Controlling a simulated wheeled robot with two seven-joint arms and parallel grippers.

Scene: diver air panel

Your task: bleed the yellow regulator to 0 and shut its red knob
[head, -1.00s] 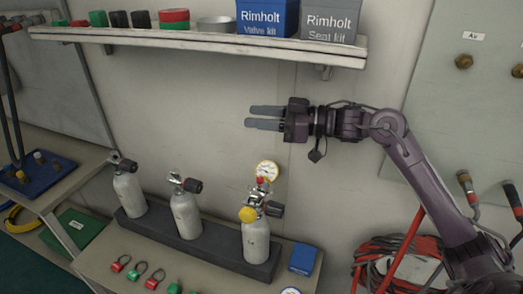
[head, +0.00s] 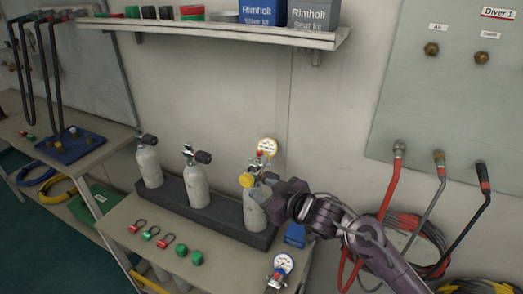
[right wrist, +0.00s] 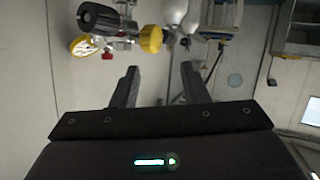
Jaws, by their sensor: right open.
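The yellow regulator (head: 247,180) sits on the valve of the rightmost grey cylinder (head: 256,215). Its yellow-rimmed gauge (head: 267,147) stands above it, with a small red knob (head: 261,155) by the gauge. In the right wrist view the yellow regulator (right wrist: 151,39), red knob (right wrist: 107,55) and gauge (right wrist: 82,45) show upside down beyond the fingers. My right gripper (head: 268,188) is open and empty, beside the regulator on its right, hiding part of the cylinder valve. No contact is visible in the right wrist view. The gauge reading is too small to tell. My left gripper is not in view.
Two more cylinders (head: 197,186) stand left in the dark rack (head: 225,222). Red and green tags lie on the bench (head: 160,262). A second gauge (head: 283,264) is at the bench front and a blue box (head: 295,235) at right. A shelf (head: 250,33) hangs above; hoses (head: 393,180) hang right.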

